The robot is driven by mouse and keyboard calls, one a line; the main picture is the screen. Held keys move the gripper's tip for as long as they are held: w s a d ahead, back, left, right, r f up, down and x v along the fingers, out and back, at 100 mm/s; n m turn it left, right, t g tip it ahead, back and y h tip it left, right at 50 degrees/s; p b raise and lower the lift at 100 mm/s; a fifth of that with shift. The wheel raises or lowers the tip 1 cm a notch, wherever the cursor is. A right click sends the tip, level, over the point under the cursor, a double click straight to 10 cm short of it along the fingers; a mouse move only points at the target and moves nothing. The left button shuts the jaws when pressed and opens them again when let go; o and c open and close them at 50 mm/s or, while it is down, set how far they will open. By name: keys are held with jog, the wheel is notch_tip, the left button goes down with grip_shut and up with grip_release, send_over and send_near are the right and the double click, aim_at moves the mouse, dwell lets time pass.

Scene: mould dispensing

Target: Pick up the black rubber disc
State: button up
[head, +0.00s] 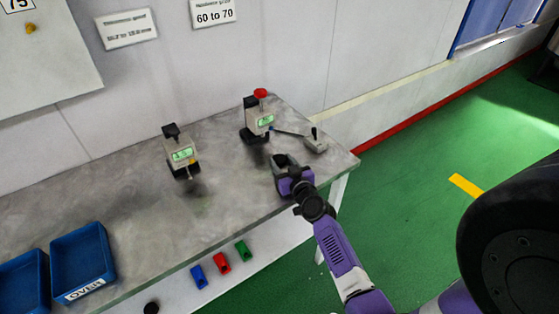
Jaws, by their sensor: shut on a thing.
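My gripper (280,161) is over the right part of the grey bench, near its front edge, with its fingers pointing to the back. It is shut on a small dark thing, which looks like the black rubber disc; the fingers and the small scale hide most of it. Another small black round thing (151,308) shows at the lower left, below the bench's front edge, well apart from my gripper.
Two gauges with green displays, one left (181,153) and one with a red knob (257,120), stand on the bench (125,195). A small grey device (315,141) is right of them. Blue trays (83,258) are at left.

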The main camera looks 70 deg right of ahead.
aim_at(282, 163)
jog(key=shift+r, duration=0.1)
jog(key=shift+r+p, duration=0.75)
jog(key=shift+r, duration=0.1)
notch_tip(282, 163, up, 18)
jog(key=p, duration=0.6)
jog(key=shift+p, duration=0.4)
